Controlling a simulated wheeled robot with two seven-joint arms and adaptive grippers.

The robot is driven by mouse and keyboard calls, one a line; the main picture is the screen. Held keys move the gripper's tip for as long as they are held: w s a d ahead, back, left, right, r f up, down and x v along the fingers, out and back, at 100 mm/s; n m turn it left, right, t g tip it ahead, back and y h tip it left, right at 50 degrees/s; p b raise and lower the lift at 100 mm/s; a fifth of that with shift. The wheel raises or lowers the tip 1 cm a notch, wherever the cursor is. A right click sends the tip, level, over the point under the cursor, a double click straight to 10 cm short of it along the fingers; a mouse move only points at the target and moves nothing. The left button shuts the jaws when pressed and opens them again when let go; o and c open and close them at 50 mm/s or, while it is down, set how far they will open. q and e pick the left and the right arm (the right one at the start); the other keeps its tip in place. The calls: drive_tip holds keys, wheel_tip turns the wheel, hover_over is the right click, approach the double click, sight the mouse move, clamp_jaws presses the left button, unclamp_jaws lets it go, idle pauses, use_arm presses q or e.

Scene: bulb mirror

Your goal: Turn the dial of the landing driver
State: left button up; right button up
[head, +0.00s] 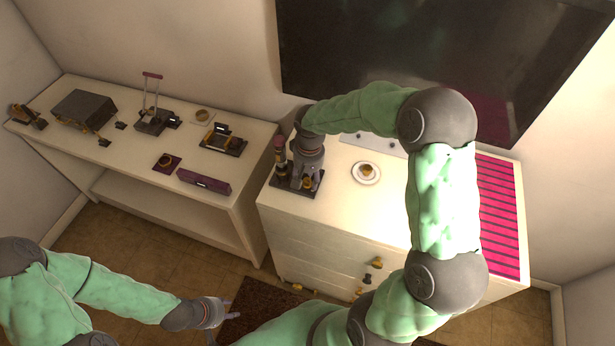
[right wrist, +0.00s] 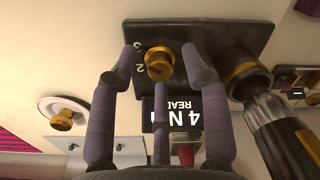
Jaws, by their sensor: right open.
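The landing driver's dark base (head: 316,188) sits at the left end of the white drawer cabinet. In the right wrist view its black plate (right wrist: 222,40) carries a gold dial (right wrist: 159,64), with "3" and "2" beside it and a label (right wrist: 188,108) reading "4 N". The driver (right wrist: 283,130) stands in a gold-ringed socket beside the dial; it also shows in the head view (head: 281,158). My right gripper (right wrist: 160,70) is open, its fingers spread around the dial; I cannot tell whether they touch it. My left gripper (head: 222,316) hangs open and empty over the floor.
A white saucer with a gold piece (head: 367,172) is right of the base. A pink striped mat (head: 498,215) covers the cabinet's right end. The left table (head: 140,155) holds several devices. A large dark screen (head: 430,50) is on the wall behind.

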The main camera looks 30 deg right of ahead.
sight(309, 180)
wheel_tip(309, 180, up, 12)
drive_tip(key=shift+d, duration=0.2)
idle(0.4)
idle(0.4)
